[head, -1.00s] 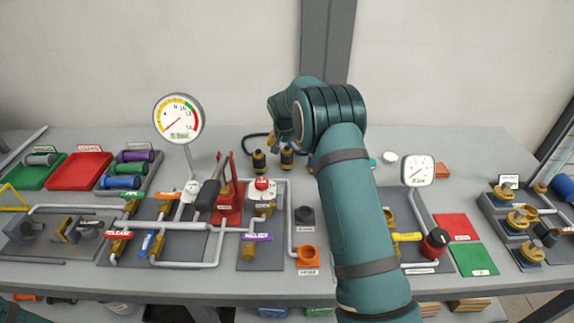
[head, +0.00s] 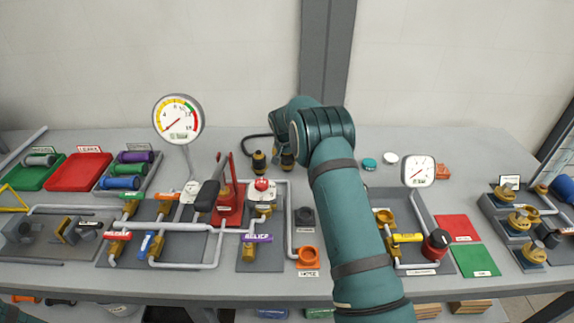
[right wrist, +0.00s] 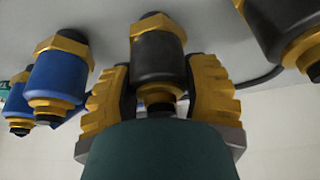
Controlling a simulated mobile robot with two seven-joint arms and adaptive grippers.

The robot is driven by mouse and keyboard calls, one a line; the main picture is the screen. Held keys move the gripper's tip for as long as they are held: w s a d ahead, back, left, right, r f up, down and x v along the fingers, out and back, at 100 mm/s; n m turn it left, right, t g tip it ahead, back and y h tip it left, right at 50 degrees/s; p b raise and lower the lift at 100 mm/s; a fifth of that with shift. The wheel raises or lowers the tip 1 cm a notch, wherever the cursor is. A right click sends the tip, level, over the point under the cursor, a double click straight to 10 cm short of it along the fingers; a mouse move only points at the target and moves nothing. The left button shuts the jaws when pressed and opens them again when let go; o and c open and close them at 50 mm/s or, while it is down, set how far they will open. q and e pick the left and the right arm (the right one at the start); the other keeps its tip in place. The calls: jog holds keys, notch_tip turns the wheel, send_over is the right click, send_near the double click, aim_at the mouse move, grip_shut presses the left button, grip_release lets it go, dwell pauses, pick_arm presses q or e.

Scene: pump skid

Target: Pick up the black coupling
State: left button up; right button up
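The black coupling (right wrist: 158,55), a dark cylinder with gold hex collars, stands upright on the table in the right wrist view. It seems to be the right one of two black couplings (head: 287,162) in the head view. My right gripper (right wrist: 160,92) has its yellow fingers on either side of it, with no clear gap showing. Whether the pads press on it I cannot tell. In the head view my right arm hides the fingers. My left gripper is not in view.
Another black coupling (right wrist: 285,35) stands close by, also in the head view (head: 258,161). Blue couplings (right wrist: 58,70) stand on the other side. A black cable (head: 256,136) runs behind. Pipework, a large gauge (head: 178,119) and a small gauge (head: 419,171) stand nearby.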

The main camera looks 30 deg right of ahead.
jog(key=c, duration=0.4)
jog(key=shift+r, duration=0.1)
notch_tip(320, 180, up, 10)
jog(key=shift+f+p, duration=0.1)
jog(key=shift+p, duration=0.45)
jog(key=shift+s, duration=0.1)
